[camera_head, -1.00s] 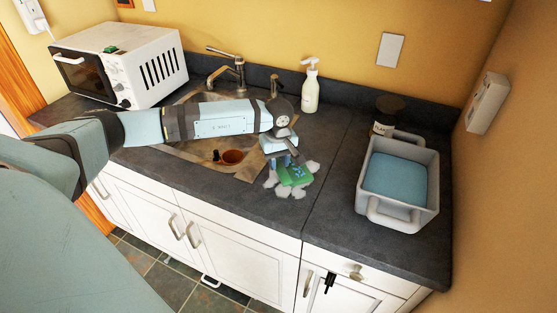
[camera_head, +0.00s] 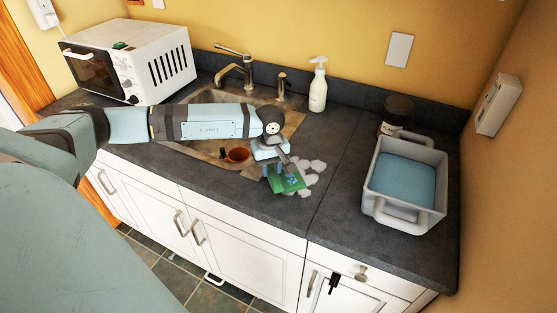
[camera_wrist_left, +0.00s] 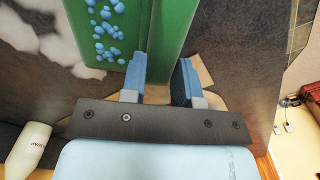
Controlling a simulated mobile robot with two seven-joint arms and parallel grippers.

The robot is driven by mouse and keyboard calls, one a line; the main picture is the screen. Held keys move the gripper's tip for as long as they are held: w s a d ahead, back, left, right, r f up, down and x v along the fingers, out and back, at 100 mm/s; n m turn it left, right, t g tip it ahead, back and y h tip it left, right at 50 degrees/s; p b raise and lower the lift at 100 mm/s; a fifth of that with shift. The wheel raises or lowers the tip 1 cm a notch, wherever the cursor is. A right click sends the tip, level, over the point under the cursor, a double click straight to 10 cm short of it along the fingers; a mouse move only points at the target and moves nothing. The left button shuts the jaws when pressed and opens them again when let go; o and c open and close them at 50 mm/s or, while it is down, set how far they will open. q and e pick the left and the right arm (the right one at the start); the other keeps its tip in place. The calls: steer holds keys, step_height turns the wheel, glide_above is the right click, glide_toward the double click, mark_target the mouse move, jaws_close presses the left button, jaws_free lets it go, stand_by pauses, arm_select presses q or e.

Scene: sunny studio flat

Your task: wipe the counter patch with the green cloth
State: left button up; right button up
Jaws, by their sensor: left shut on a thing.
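The green cloth (camera_head: 288,183) with blue dots lies on the dark counter in front of the sink's right corner. It fills the top of the left wrist view (camera_wrist_left: 172,25). My left gripper (camera_head: 277,173) points down and is shut on the cloth; its blue fingers (camera_wrist_left: 165,72) show at the cloth's near edge in the wrist view. The counter patch (camera_head: 311,172), several white blotches, shows to the right of and behind the cloth, and at the left in the wrist view (camera_wrist_left: 55,45). The cloth and gripper may hide part of it. My right gripper is out of view.
A sink (camera_head: 215,97) with a faucet (camera_head: 246,70) and an orange-brown cup (camera_head: 238,155) is left of the cloth. A soap bottle (camera_head: 318,90) stands behind. A grey tub (camera_head: 396,216) of blue liquid and a dark-lidded jar (camera_head: 388,127) stand right. A microwave (camera_head: 155,62) is far left.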

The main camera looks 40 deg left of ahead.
arm_select(q)
steer(key=shift+s+a, duration=0.2)
steer(key=shift+s, duration=0.35)
steer(key=shift+s+a, duration=0.2)
steer(key=shift+s, duration=0.3)
steer(key=shift+f, duration=0.1)
steer(key=shift+w+a+b, duration=0.15)
steer(key=shift+w+b, duration=0.25)
steer(key=shift+w, duration=0.1)
steer(key=shift+w+a+b, duration=0.35)
steer(key=shift+w+b, duration=0.4)
steer(key=shift+w, duration=0.7)
steer(key=shift+w+a+b, duration=0.4)
steer(key=shift+w+b, duration=0.3)
steer(key=shift+w, duration=0.8)
steer(key=shift+w+a+b, duration=0.35)
steer(key=shift+w+b, duration=0.4)
steer(key=shift+w, duration=0.7)
steer(key=shift+w+a, duration=0.2)
steer(key=shift+w, duration=0.25)
